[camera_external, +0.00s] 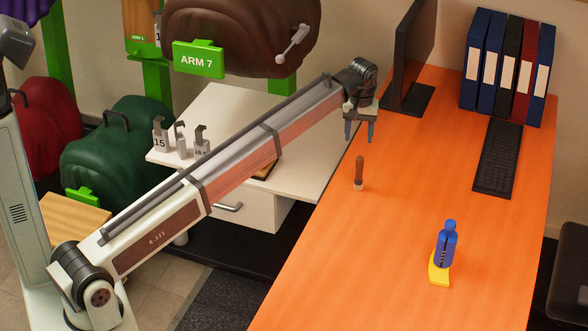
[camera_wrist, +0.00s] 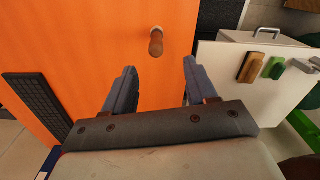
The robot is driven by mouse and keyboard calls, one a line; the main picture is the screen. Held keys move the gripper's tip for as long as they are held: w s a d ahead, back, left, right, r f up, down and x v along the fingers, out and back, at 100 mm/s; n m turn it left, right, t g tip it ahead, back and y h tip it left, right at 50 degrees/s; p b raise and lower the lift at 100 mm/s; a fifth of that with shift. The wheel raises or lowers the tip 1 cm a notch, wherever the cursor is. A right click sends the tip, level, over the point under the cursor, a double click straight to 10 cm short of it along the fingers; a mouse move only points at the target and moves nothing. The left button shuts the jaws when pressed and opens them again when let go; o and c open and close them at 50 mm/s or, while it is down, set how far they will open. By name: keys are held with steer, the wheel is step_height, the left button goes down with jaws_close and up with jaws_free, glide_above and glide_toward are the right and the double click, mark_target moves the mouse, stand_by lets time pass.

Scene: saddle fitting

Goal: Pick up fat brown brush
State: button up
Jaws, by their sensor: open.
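The fat brown brush (camera_external: 359,171) stands upright on the orange desk, near the desk's left edge. It has a brown handle on top and a pale lower end. In the wrist view the brush (camera_wrist: 156,42) shows from above, beyond and between my fingertips. My gripper (camera_external: 360,137) is above the desk, pointing down, higher than the brush and apart from it. In the wrist view my gripper (camera_wrist: 158,72) has its two fingers wide apart with nothing between them.
A blue bottle-like object (camera_external: 446,245) stands by a yellow base (camera_external: 439,270) at the front right. A monitor (camera_external: 409,60), keyboard (camera_external: 497,158) and binders (camera_external: 505,70) are at the back. A white cabinet (camera_external: 225,120) adjoins on the left. The desk around the brush is clear.

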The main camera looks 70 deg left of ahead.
mark_target(358, 158)
steer(key=n, duration=0.5)
steer(key=shift+n, duration=0.4)
step_height(358, 158, down, 8)
steer(key=shift+w+f, duration=0.1)
steer(key=shift+f, duration=0.1)
steer(key=shift+w+f, duration=0.2)
steer(key=shift+f, duration=1.2)
steer(key=shift+w+f, duration=0.15)
steer(key=shift+f, duration=1.2)
jaws_close()
